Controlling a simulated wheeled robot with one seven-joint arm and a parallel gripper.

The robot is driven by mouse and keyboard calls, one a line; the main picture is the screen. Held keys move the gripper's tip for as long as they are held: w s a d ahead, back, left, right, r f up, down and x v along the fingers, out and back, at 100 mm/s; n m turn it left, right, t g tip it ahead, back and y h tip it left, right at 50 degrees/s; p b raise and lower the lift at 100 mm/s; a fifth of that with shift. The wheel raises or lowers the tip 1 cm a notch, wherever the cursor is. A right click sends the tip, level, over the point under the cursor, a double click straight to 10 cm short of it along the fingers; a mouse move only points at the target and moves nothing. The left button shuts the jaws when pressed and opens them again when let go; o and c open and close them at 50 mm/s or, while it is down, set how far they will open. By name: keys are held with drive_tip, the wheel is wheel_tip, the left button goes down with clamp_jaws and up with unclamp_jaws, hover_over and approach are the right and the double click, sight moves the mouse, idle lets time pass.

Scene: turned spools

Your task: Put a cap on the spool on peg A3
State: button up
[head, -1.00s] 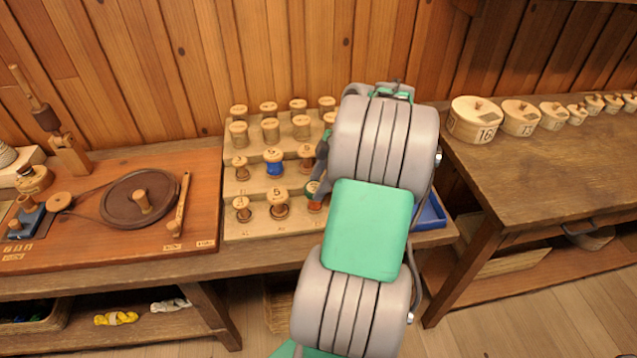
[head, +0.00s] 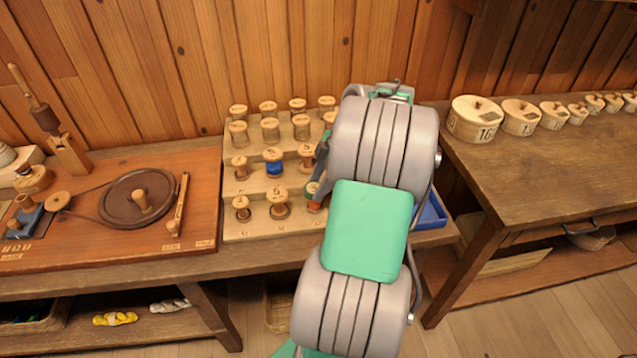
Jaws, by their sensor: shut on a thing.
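A stepped wooden rack (head: 300,227) holds rows of turned spools, and its peg labels are too small to read. In the front row stand a bare spool (head: 241,208), a second bare spool (head: 278,204) and, third from the left, a spool with reddish-brown thread (head: 315,206). My gripper (head: 315,186) is over that third spool, its dark finger coming down at the right. It is shut on a small pale disc, seemingly a cap, at the spool's top. Whether cap and spool touch is unclear. My arm hides the rack's right side.
A blue tray (head: 431,213) shows partly behind my arm at right. A blue-thread spool (head: 274,168) stands in the row behind. A board with a wheel (head: 118,205) lies left. Round lidded boxes (head: 476,117) stand on the right-hand table.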

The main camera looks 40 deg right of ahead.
drive_tip(key=shift+f+b, duration=0.35)
drive_tip(key=shift+f, duration=0.05)
drive_tip(key=o, duration=1)
drive_tip(key=shift+o, duration=0.2)
drive_tip(key=shift+r, duration=0.15)
drive_tip(key=p+v, duration=0.9)
drive_tip(key=v, duration=0.2)
